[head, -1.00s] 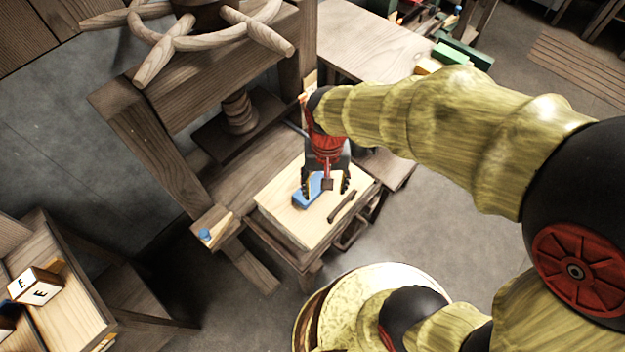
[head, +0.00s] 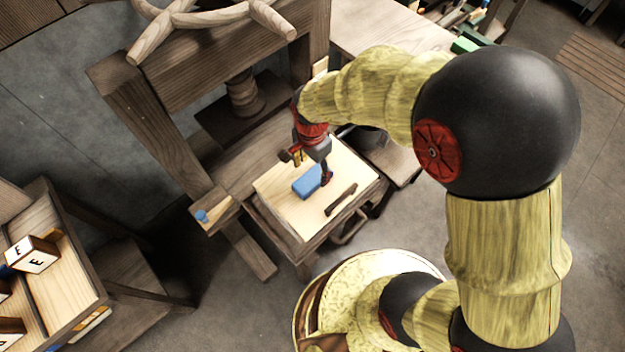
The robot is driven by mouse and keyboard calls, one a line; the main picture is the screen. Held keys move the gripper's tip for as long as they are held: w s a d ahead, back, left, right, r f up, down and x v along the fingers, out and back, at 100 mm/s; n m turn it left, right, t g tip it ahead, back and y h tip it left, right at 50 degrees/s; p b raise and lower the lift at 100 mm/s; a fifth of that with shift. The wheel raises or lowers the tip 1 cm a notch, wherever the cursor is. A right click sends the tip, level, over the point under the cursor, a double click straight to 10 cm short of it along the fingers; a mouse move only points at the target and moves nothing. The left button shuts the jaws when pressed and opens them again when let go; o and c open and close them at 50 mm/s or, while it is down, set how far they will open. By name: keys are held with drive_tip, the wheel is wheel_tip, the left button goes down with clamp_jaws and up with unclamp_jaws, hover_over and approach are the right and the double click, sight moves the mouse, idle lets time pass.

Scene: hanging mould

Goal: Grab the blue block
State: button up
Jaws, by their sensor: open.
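The blue block (head: 307,181) lies on a pale wooden board (head: 300,221) on the bed of a wooden press. My gripper (head: 307,167) is just above and behind the block, tilted, with its fingers spread. One finger shows to the left of the block and the other at its right end. I cannot tell whether the right finger touches the block. Nothing is held between the fingers.
A dark bar (head: 341,199) lies on the board to the right of the block. The press frame (head: 150,130) and its screw (head: 243,95) stand behind. A lettered cube (head: 33,254) sits on a shelf at the left.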

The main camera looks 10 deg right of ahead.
sight(312, 177)
drive_tip(key=f, duration=0.1)
drive_tip(key=f+b, duration=0.1)
drive_tip(key=f, duration=0.2)
drive_tip(key=shift+s+f+b, duration=0.1)
drive_tip(key=shift+s+b, duration=0.15)
drive_tip(key=shift+b, duration=0.05)
drive_tip(key=shift+c, duration=1.2)
drive_tip(key=c, duration=1.1)
